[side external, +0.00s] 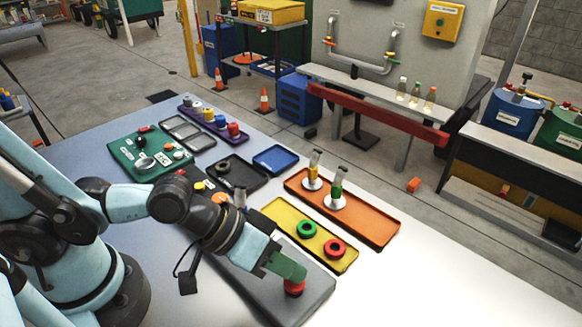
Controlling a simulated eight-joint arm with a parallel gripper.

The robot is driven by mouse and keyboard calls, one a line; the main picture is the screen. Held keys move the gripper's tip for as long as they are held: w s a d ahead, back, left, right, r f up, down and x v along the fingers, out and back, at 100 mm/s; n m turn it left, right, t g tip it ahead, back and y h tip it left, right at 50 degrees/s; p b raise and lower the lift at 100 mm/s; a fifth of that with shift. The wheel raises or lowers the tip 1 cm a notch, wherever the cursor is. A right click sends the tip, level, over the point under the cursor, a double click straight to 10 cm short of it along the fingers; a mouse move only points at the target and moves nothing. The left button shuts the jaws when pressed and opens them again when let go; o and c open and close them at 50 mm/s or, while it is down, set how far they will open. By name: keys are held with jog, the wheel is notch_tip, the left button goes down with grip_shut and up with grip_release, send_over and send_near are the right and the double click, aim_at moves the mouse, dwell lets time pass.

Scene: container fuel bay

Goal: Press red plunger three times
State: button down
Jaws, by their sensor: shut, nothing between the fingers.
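The red plunger (294,288) stands on a dark grey panel (318,290) near the front edge of the table. My gripper (292,275) is shut and empty, with its greenish fingers pointing down at the plunger's top. The fingertips look to be on or just above it; I cannot tell whether they touch. How far the plunger is pushed in cannot be seen. My arm hides much of the panel's left part.
A yellow tray (345,263) with a green ring (306,229) and a red ring (335,248) lies just behind the panel. An orange tray (375,222) with two vials on white bases is beyond it. The table at the right is clear.

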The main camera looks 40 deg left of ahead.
jog(key=shift+f, duration=0.45)
dwell(0.4)
jog(key=shift+r, duration=1.75)
jog(key=shift+r, duration=2.5)
jog(key=s+a+n+g+y, duration=0.1)
jog(key=a+n+g+y, duration=0.35)
jog(key=a, duration=1.15)
jog(key=w+a+m+t+y, duration=0.2)
jog(key=w+a+m+t, duration=0.2)
jog(key=w+t, duration=0.1)
jog(key=shift+w+a, duration=0.3)
jog(key=shift+w, duration=0.45)
